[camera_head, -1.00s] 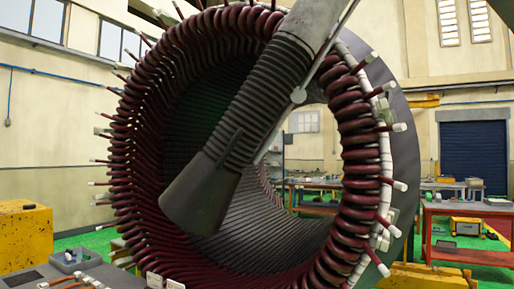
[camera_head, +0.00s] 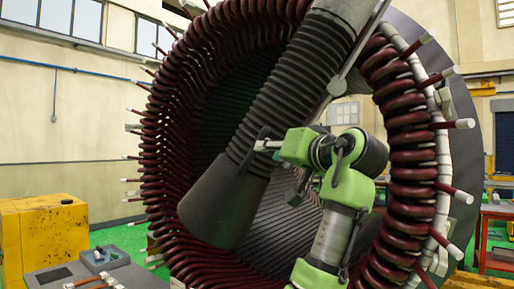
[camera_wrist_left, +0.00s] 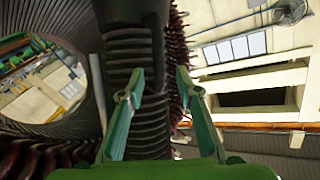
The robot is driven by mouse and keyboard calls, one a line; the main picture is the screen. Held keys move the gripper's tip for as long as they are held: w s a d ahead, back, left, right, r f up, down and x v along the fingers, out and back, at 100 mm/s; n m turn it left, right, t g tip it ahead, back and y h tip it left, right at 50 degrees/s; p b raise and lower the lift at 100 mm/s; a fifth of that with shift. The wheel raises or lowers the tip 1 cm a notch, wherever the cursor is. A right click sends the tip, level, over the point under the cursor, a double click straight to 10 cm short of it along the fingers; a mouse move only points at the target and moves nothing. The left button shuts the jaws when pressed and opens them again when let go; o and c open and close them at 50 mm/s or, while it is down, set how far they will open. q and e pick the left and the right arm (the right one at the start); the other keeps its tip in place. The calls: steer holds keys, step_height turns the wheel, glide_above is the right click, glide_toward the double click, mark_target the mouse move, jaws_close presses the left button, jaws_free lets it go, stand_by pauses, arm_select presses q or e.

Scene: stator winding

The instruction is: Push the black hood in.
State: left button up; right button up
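The black hood (camera_head: 225,205) is the flared lower end of a ribbed black hose (camera_head: 290,90). It hangs slanted in front of the open bore of the stator (camera_head: 410,115), which is ringed with dark red coils. A small dark handle (camera_head: 250,152) sticks out on the hose just above the hood. My left gripper (camera_head: 264,145), on a green arm, is beside the hose near this handle. In the left wrist view the fingers (camera_wrist_left: 160,78) are spread, with the ribbed hose (camera_wrist_left: 133,45) between or behind them; contact cannot be told. My right gripper is not in view.
A yellow block (camera_head: 45,240) stands at the left, with a grey table (camera_head: 130,272) in front of it. A red workbench (camera_head: 497,225) is at the right. Coil leads with white tips stick out around the stator's rim.

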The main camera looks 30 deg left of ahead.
mark_target(255, 152)
arm_select(q)
steer(key=p+x, duration=0.3)
steer(key=x, duration=0.6)
steer(key=shift+w+a, duration=0.25)
steer(key=shift+w, duration=0.05)
steer(key=shift+w+a+f, duration=0.2)
steer(key=shift+w+a, duration=0.05)
steer(key=shift+a, duration=0.1)
jaws_close()
